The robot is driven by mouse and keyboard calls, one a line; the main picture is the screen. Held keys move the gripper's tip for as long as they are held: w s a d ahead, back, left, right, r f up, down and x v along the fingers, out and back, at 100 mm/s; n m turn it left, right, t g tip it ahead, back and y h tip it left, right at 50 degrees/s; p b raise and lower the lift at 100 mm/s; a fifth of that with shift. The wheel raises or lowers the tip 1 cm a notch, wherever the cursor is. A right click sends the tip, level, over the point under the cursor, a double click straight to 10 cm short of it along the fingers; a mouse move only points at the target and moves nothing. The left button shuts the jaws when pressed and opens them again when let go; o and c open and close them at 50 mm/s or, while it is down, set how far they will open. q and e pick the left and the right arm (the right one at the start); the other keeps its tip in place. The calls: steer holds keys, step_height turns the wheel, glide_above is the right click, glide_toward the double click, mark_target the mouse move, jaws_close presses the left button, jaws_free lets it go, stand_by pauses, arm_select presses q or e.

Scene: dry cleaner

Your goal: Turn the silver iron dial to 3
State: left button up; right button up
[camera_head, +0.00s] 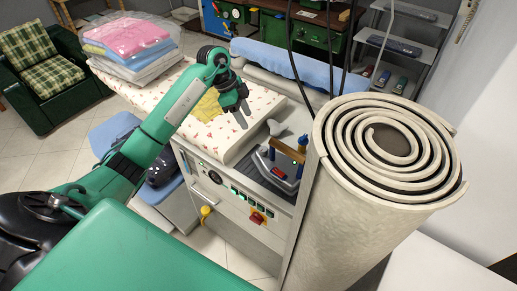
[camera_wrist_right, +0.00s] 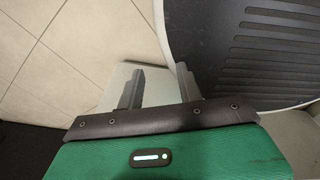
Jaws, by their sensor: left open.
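A silver iron (camera_head: 282,180) with dark blue parts and a brown handle rests on the dark ribbed stand at the right of the ironing station. Its dial is too small to make out, and so is any setting. My left gripper (camera_head: 243,118) is open and empty, pointing down over the floral ironing board, to the left of and behind the iron, apart from it. My right gripper (camera_wrist_right: 158,85) shows only in the right wrist view, with its fingers apart and nothing between them.
A big rolled cream carpet (camera_head: 350,215) stands close right of the iron. The floral board (camera_head: 215,145) carries a yellow cloth (camera_head: 208,106) and, farther left, bagged folded clothes (camera_head: 130,40). The station's front panel has a red switch (camera_head: 257,217). Cables hang above the iron.

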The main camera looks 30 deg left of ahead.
arm_select(q)
steer(key=p, duration=0.2)
glide_toward(261, 148)
steer(key=f, duration=0.1)
steer(key=x, duration=0.4)
steer(key=p+x, duration=0.1)
steer(key=x, duration=0.1)
steer(key=shift+d+f, duration=0.15)
steer(key=shift+d, duration=0.25)
steer(key=shift+w+d+f, duration=0.15)
steer(key=shift+d+f, duration=0.05)
steer(key=shift+f, duration=0.45)
arm_select(e)
steer(key=shift+a+r, duration=0.15)
steer(key=shift+r, duration=0.65)
steer(key=shift+a+r, duration=0.1)
steer(key=shift+r, duration=0.7)
arm_select(q)
steer(key=c, duration=1)
arm_select(e)
steer(key=shift+a, duration=0.15)
